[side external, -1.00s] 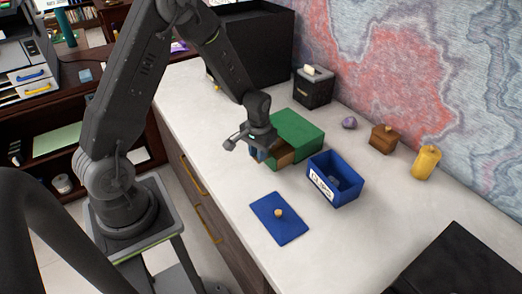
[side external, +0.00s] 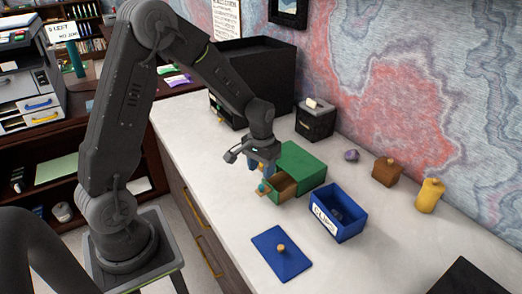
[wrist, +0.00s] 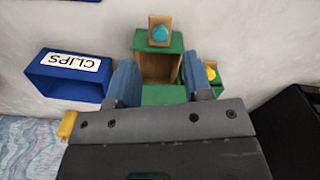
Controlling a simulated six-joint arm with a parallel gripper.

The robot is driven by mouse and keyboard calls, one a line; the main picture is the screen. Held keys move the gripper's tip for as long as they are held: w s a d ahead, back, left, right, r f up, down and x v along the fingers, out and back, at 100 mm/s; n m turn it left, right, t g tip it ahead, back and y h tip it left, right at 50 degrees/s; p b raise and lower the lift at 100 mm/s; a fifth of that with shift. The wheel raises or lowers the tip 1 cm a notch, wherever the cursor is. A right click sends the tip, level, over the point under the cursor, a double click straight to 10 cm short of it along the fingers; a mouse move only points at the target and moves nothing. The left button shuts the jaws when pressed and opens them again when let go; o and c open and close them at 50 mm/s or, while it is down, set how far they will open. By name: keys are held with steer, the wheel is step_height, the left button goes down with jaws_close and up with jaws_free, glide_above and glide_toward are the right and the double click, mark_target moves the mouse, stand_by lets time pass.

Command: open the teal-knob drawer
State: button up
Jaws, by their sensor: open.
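The green cabinet (side external: 303,163) stands on the pale desk top. Its wooden drawer (side external: 284,187) sticks out of the front, and the wrist view shows the hollow drawer interior (wrist: 158,67). The teal knob (side external: 263,187) is on the drawer's front panel and also shows in the wrist view (wrist: 160,33). My gripper (side external: 262,175) is open, with its blue fingers spread above the cabinet and drawer. In the wrist view the knob lies beyond the fingertips, apart from them. A yellow knob (wrist: 211,73) shows beside the right finger.
A blue CLIPS bin (side external: 338,213) stands right of the cabinet, with a blue lid (side external: 282,253) in front. A black cabinet (side external: 262,78) and dark box (side external: 315,120) stand behind. A brown box (side external: 387,171) and yellow jar (side external: 429,196) stand by the wall.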

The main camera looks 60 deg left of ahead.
step_height(320, 180, up, 7)
stand_by(0.3)
steer(key=s+d+r+m+t, duration=0.1)
steer(key=s+d+r+t, duration=0.1)
steer(key=s+d+r, duration=0.3)
steer(key=s+d+r+m+t, duration=0.2)
steer(key=s+d+r, duration=0.4)
steer(key=s, duration=0.6)
steer(key=shift+s+r+m+t, duration=0.25)
steer(key=shift+r+m+t, duration=0.05)
steer(key=shift+r+t, duration=0.55)
